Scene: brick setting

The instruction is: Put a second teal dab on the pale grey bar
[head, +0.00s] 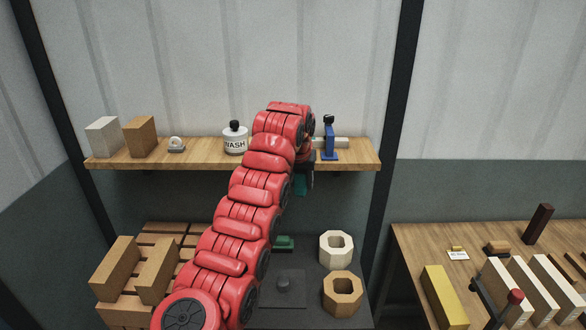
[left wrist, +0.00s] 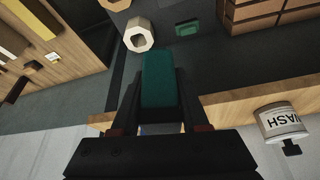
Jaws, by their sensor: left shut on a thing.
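My left gripper (head: 305,172) is partly hidden behind its own red arm, in front of the shelf edge. It is shut on a teal block (left wrist: 159,82), which sits between the two dark fingers in the left wrist view. A small part of the block (head: 300,185) shows below the gripper in the head view. No teal dab can be made out on any bar. My right gripper is not in view.
The wooden shelf (head: 210,156) holds a WASH bottle (head: 235,138) and blocks. Below, a green tray (head: 284,243) and two octagonal rings, one cream (head: 336,249), stand on a dark surface. Several bars, one yellow (head: 443,296), lie on the right bench (head: 412,243).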

